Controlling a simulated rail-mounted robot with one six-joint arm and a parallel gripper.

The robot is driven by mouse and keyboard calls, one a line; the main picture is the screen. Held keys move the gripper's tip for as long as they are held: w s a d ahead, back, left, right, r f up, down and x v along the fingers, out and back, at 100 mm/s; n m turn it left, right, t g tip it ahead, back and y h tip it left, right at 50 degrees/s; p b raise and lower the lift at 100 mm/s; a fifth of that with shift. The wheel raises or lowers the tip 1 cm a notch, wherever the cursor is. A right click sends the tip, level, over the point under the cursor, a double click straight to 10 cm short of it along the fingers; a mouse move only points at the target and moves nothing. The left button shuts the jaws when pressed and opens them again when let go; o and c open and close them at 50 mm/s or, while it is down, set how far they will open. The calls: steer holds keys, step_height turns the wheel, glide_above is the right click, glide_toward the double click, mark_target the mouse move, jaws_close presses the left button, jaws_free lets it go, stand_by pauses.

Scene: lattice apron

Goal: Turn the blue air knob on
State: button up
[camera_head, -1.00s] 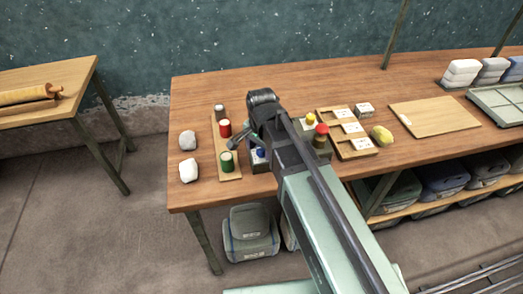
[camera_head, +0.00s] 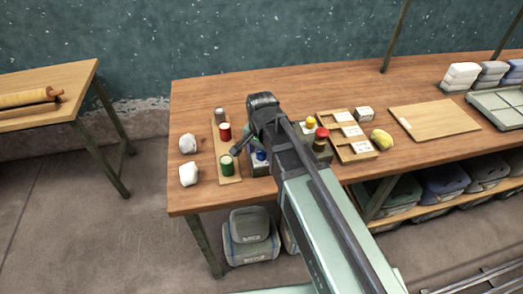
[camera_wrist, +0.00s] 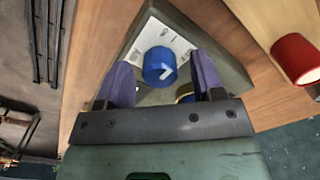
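The blue air knob (camera_wrist: 160,66) stands on a pale-topped panel box in the wrist view, with a white mark slanting toward the upper right of the picture. In the head view the knob (camera_head: 261,156) shows beside my arm. My gripper (camera_wrist: 159,60) is open, with one purple finger on each side of the knob. A gap shows between the knob and each finger in the picture; I cannot tell how far down the fingers reach. In the head view my arm hides part of the panel.
A board with red (camera_head: 224,132) and green (camera_head: 227,166) cylinders stands close to the left of the panel. A red-topped knob (camera_head: 321,133) and a card tray (camera_head: 365,156) lie right.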

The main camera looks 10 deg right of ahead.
mark_target(261, 152)
steer(key=shift+r, duration=0.1)
step_height(261, 152, up, 11)
steer(key=p, duration=1.1)
steer(key=shift+f, duration=0.2)
steer(key=s+d+n, duration=0.7)
steer(key=s+d, duration=0.1)
steer(key=d, duration=0.2)
steer(key=shift+s+n, duration=0.3)
steer(key=shift+n, duration=0.1)
